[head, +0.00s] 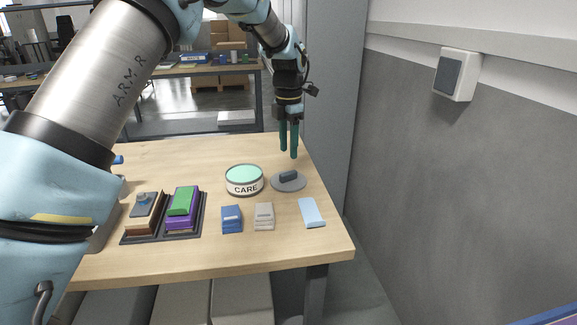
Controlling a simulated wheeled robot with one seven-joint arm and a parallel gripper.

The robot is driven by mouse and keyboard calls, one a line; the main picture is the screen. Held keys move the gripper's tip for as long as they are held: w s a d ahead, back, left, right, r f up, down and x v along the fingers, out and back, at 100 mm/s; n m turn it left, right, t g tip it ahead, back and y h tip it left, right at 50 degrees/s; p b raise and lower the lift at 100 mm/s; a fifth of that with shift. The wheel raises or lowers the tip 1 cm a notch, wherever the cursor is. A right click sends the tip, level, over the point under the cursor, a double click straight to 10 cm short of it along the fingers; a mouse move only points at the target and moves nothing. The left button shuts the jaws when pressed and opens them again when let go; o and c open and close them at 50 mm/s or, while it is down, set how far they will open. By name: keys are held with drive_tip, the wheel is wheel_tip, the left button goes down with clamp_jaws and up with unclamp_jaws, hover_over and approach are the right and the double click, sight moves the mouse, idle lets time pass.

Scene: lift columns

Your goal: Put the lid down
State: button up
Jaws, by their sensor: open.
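A flat grey round lid (289,182) with a dark handle bar on top lies on the wooden table, to the right of a white round container (244,180) marked "CARE". The container has a pale green top surface; whether that is its contents or an inner cover I cannot tell. My gripper (289,155) points down above and slightly behind the lid, its two dark green fingers apart and empty. The fingertips appear clear of the handle.
The wooden table (160,155) holds a dark tray (164,235) with stacked blocks, a blue box (231,219), a grey box (264,216) and a light blue flat item (311,212). A grey wall (460,190) stands to the right. The table's back area is clear.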

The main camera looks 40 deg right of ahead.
drive_tip(key=shift+r, duration=2.15)
drive_tip(key=w+a+m, duration=0.3)
drive_tip(key=a+m, duration=0.1)
drive_tip(key=a, duration=0.8)
drive_tip(key=w+a+m, duration=0.3)
drive_tip(key=a+m, duration=0.1)
drive_tip(key=a, duration=0.8)
drive_tip(key=s+a+m, duration=0.1)
drive_tip(key=a, duration=0.4)
drive_tip(key=s+a+f+m, duration=0.1)
drive_tip(key=a+m, duration=0.1)
drive_tip(key=a, duration=0.2)
drive_tip(key=s+a+f+m+t, duration=0.1)
drive_tip(key=s+a+m, duration=0.1)
drive_tip(key=a, duration=0.3)
drive_tip(key=shift+a+f, duration=0.25)
drive_tip(key=shift+a, duration=0.1)
drive_tip(key=s+a+f+m, duration=0.2)
drive_tip(key=s+a+m, duration=0.3)
drive_tip(key=s+a, duration=0.3)
drive_tip(key=shift+s+a+f+m+t, duration=0.2)
drive_tip(key=shift+a+m+t, duration=0.1)
drive_tip(key=shift+a, duration=0.5)
